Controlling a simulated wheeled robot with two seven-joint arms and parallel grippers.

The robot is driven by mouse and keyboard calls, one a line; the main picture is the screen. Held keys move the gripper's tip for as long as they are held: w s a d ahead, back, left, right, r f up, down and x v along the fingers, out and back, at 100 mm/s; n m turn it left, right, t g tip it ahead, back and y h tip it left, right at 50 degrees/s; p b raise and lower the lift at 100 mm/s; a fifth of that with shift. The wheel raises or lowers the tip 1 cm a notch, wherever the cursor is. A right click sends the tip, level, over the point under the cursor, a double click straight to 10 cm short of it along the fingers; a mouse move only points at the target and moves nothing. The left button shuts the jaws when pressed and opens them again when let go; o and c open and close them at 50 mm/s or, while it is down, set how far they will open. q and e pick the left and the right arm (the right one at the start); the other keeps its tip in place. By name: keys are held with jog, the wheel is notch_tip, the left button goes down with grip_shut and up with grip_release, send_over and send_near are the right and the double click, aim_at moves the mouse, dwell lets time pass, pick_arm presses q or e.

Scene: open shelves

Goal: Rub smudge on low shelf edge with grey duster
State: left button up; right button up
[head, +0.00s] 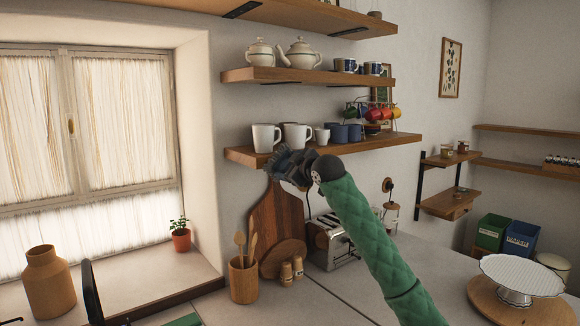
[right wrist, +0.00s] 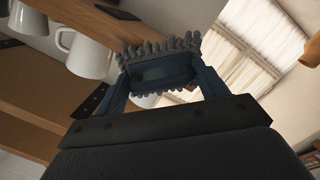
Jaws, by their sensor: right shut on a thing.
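The low shelf (head: 385,146) is a wooden board on the wall with mugs on it. My right gripper (head: 296,168) is at its front edge, near the left end. It is shut on the grey duster (right wrist: 160,48), a fluffy pad with a dark blue back, held between the two fingers in the right wrist view. In the head view the duster (head: 281,161) is at or very close to the shelf edge; I cannot tell whether it touches. I see no smudge; the gripper and duster cover part of the edge. My left gripper is not in view.
White mugs (head: 266,138) stand just above the gripper, with blue mugs (head: 348,132) to the right. Below are a cutting board (head: 290,215), a toaster (head: 337,242) and a utensil pot (head: 243,280). The counter's middle is clear.

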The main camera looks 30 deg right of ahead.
jog(key=shift+w+p, duration=0.3)
jog(key=shift+w, duration=0.45)
jog(key=shift+d, duration=0.1)
dwell(0.3)
jog(key=d+p, duration=0.1)
jog(key=d, duration=0.6)
jog(key=shift+w+d+r, duration=0.15)
jog(key=shift+w+r, duration=0.05)
jog(key=shift+w, duration=0.15)
dwell(0.4)
jog(key=shift+s+a+f+p, duration=0.15)
jog(key=shift+a+p, duration=0.1)
jog(key=shift+a, duration=1.7)
jog(key=shift+s+a+f+p, duration=0.15)
jog(key=shift+a+p, duration=0.1)
jog(key=shift+a, duration=1.7)
jog(key=shift+r, duration=0.15)
